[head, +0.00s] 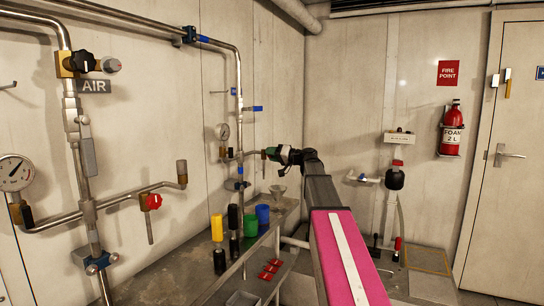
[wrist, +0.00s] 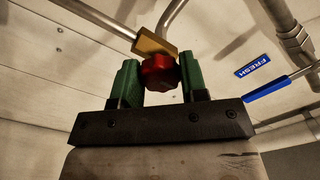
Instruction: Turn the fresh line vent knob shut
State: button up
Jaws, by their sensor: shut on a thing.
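In the wrist view, a red faceted knob (wrist: 160,72) sits below a brass valve body (wrist: 155,43) on a steel pipe. The green fingers of my gripper (wrist: 160,78) stand on both sides of the knob and are shut on it. A blue tag reading FRESH (wrist: 252,66) is to the right. In the head view, my gripper (head: 270,154) is at the wall piping in the middle. The knob it holds cannot be made out there.
A blue lever handle (wrist: 268,89) lies close to the right of my gripper. Another red knob (head: 153,201) is at left.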

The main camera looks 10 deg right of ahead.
jog(key=o, duration=0.9)
jog(key=v, duration=1.1)
